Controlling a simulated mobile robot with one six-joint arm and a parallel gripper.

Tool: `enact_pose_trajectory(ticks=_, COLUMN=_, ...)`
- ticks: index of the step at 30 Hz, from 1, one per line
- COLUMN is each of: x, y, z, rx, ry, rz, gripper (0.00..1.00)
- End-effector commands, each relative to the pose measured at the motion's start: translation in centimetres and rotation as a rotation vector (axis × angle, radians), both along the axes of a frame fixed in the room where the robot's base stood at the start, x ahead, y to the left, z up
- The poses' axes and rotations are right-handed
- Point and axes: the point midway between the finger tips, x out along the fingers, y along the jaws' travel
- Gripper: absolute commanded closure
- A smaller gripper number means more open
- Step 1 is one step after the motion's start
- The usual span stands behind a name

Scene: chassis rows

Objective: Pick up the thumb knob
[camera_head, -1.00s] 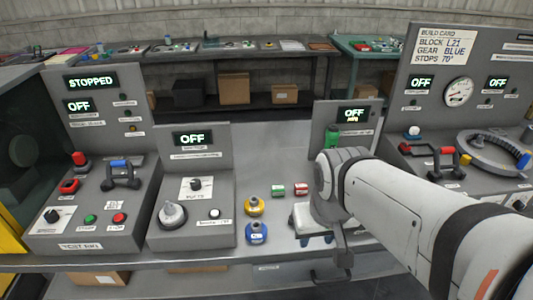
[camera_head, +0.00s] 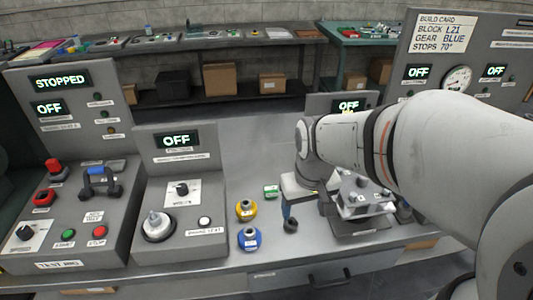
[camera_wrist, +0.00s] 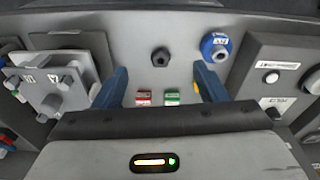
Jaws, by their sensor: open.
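The thumb knob appears to be the small black knob (camera_head: 291,225) standing on the grey bench top. It also shows in the wrist view (camera_wrist: 160,58), top centre, with a dark hole in its middle. My gripper (camera_wrist: 160,69) is open and empty. Its two blue fingers point toward the bench, with the knob seen just beyond the gap between their tips, apart from both. In the head view a blue finger of my gripper (camera_head: 289,207) is just behind the knob; the other finger is hidden by my wrist.
Blue (camera_head: 249,239) and yellow (camera_head: 246,210) round parts stand left of the knob. Red (camera_wrist: 144,97) and green (camera_wrist: 172,97) small blocks lie between my fingers in the wrist view. A grey fixture (camera_head: 362,195) is close on the right, a control panel (camera_head: 180,205) on the left.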

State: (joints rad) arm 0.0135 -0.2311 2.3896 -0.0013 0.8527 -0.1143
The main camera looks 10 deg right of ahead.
Motion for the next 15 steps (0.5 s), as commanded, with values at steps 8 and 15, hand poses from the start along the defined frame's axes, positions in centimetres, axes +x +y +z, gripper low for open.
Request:
enact_pose_trajectory(ticks=8, x=5.9, y=-0.1, z=-5.9, rx=-0.007, ry=0.105, rz=0.117, gripper=0.34)
enact_pose_trajectory(ticks=15, x=7.6, y=-0.1, z=-8.3, rx=-0.007, ry=0.131, rz=0.155, gripper=0.34)
